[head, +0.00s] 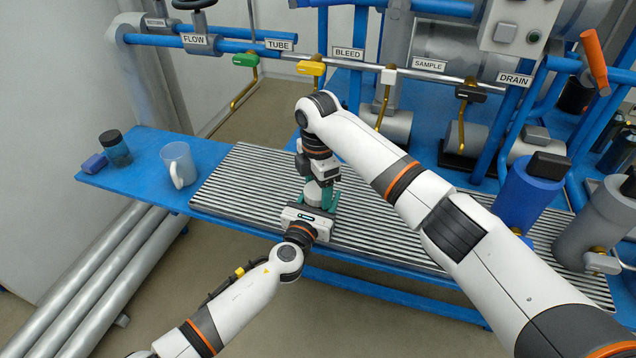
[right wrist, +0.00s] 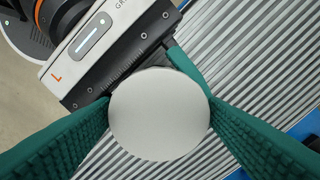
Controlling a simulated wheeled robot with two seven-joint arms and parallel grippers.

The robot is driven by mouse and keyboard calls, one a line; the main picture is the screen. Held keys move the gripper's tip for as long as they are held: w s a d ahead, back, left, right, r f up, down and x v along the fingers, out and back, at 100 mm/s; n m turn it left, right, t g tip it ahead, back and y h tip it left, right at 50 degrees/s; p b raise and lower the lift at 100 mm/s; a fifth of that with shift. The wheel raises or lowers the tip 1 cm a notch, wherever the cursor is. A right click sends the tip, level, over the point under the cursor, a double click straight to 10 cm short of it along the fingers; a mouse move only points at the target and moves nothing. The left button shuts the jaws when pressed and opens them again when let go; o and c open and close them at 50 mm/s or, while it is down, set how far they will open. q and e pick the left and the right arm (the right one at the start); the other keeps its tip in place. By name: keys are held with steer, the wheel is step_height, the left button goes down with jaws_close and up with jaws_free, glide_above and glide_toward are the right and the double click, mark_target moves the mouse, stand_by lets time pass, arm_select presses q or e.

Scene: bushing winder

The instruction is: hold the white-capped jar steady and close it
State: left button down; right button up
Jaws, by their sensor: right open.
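The jar's round white cap (right wrist: 158,115) fills the middle of the right wrist view, seen from above. My right gripper (right wrist: 158,100) points down over it with its teal fingers open, one on each side of the cap. In the head view the right gripper (head: 321,194) is low over the slatted mat. My left gripper (head: 308,217) comes in from the front at mat level, its body right beside the jar. Its fingers and the jar's body are mostly hidden under the cap and the right gripper, so its grip cannot be made out.
A grey slatted mat (head: 248,187) covers much of the blue bench. Blue and grey containers (head: 525,197) stand at the right. Labelled valves and pipes run behind.

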steer(key=c, duration=0.8)
steer(key=o, duration=1.1)
steer(key=shift+r, duration=2.3)
steer(key=o, duration=0.4)
step_height(320, 180, up, 12)
arm_select(q)
steer(key=shift+c, duration=1.9)
jaws_free()
